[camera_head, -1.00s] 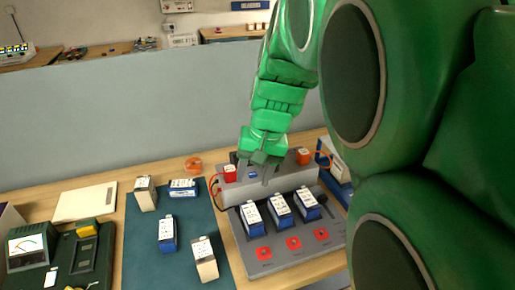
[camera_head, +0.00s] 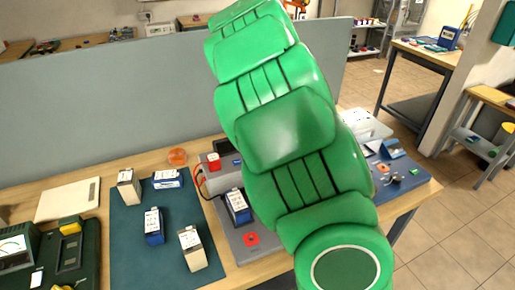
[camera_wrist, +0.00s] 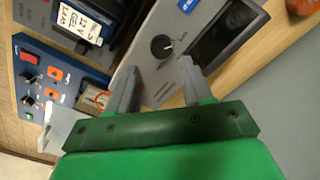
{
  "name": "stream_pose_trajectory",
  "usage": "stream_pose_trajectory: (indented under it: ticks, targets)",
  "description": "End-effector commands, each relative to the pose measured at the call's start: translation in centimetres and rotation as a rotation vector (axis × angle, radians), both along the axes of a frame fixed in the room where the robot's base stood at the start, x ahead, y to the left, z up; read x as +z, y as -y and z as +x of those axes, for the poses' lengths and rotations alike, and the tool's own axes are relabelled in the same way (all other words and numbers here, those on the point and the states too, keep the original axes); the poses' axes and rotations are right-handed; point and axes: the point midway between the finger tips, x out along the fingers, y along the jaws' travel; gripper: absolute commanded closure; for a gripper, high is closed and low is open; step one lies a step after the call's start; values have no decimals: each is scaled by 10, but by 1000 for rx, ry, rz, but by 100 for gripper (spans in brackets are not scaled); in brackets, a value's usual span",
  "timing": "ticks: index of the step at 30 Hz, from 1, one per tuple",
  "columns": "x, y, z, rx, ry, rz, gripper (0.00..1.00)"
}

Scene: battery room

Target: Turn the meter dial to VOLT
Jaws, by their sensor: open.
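In the wrist view a round black dial (camera_wrist: 163,46) with a pale pointer mark sits on a grey panel, beside a dark screen (camera_wrist: 228,38). Small lettering by the dial is too small to read, so I cannot tell its setting. My gripper (camera_wrist: 158,80) is open and empty. Its two grey fingers reach toward the panel, one on each side below the dial, and appear apart from it. In the head view my arm hides the gripper and the dial.
A blue panel (camera_wrist: 45,85) with a red switch and knobs lies at left in the wrist view. Batteries stand on the dark mat (camera_head: 125,240) and grey board (camera_head: 232,235). A tester with a needle gauge (camera_head: 14,248) is far left. A grey partition (camera_head: 90,110) stands behind.

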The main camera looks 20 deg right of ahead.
Motion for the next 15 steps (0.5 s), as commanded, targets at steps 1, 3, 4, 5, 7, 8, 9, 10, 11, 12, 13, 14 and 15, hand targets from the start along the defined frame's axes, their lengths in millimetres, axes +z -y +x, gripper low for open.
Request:
stream_pose_trajectory:
  ticks: [1,3,4,5,7,8,9,10,11,12,13,14,15]
  targets:
    - [-4,2,3,-4,-5,-2,50]
    - [-7,3,5,-10,-8,-3,50]
    - [-8,3,6,-11,-9,-4,50]
    - [-8,3,6,-12,-9,-4,50]
    - [-10,3,6,-12,-10,-3,50]
    - [-12,3,6,-12,-10,-3,50]
    - [-14,3,6,-12,-9,-4,50]
    - [-16,3,6,-12,-9,-4,50]
    - [-18,3,6,-11,-9,-4,50]
    - [-22,3,6,-11,-8,-4,50]
    - [-25,3,6,-11,-8,-4,50]
    - [-28,3,6,-11,-8,-4,50]
    - [-33,3,6,-12,-8,-4,50]
